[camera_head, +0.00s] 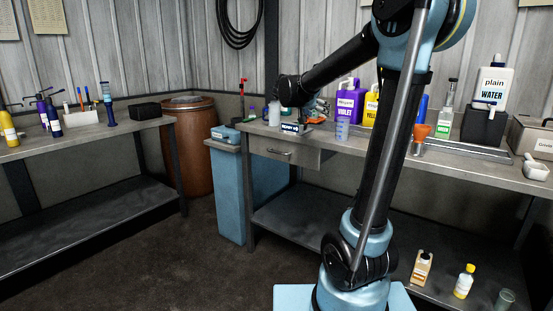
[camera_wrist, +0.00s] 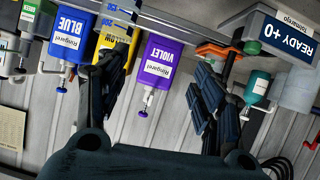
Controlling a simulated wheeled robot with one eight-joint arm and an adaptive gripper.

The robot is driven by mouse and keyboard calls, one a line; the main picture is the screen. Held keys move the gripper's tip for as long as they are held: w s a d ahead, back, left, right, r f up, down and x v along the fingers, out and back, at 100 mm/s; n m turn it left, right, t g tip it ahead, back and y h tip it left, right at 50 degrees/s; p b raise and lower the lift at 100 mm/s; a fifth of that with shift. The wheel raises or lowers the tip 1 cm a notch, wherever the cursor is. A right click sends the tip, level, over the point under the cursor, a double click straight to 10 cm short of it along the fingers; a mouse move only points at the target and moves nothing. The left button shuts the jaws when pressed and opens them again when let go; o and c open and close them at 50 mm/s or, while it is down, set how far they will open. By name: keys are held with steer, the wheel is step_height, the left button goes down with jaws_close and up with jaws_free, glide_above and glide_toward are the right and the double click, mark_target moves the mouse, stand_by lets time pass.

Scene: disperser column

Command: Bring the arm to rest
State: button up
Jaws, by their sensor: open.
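My arm reaches from its blue base over the right-hand workbench (camera_head: 270,137). The forearm slopes down to the left, with the wrist above the bench's left end. My gripper (camera_head: 318,106) is small in the head view, near the "READY" sign (camera_head: 292,128). In the wrist view my gripper (camera_wrist: 160,72) is open, its two black fingers wide apart with nothing held. The wrist picture is upside down. A violet bottle (camera_wrist: 160,62) shows between the fingers, beyond them and apart from them as far as I can tell.
The violet jug (camera_head: 347,103) and yellow jug (camera_head: 370,108) stand behind a small clear cup (camera_head: 342,130). A plain water jug (camera_head: 494,84) stands farther right. A blue bin (camera_head: 228,190) and brown barrel (camera_head: 190,145) stand between the benches. The floor at left is clear.

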steer(key=s+d+f+n+g+y, duration=0.1)
steer(key=s+d+f+g, duration=0.2)
steer(key=s, duration=0.5)
steer(key=s+d+f+n+y, duration=0.1)
steer(key=s+d+f, duration=0.1)
steer(key=s+f, duration=0.45)
steer(key=s+d+f+n+g+y, duration=0.1)
steer(key=s+d+f+g, duration=0.2)
steer(key=s, duration=0.5)
steer(key=s+a+f+n+g+y, duration=0.1)
steer(key=s+a+f+n+y, duration=0.1)
steer(key=s+f, duration=0.5)
steer(key=s+a+f+n+y, duration=0.1)
steer(key=s+a+f+y, duration=0.2)
steer(key=s+f, duration=0.5)
steer(key=s, duration=0.4)
steer(key=shift+a+f+n+g, duration=0.15)
steer(key=shift+a+n+g, duration=0.25)
steer(key=shift+w+f, duration=0.2)
steer(key=shift+w, duration=0.3)
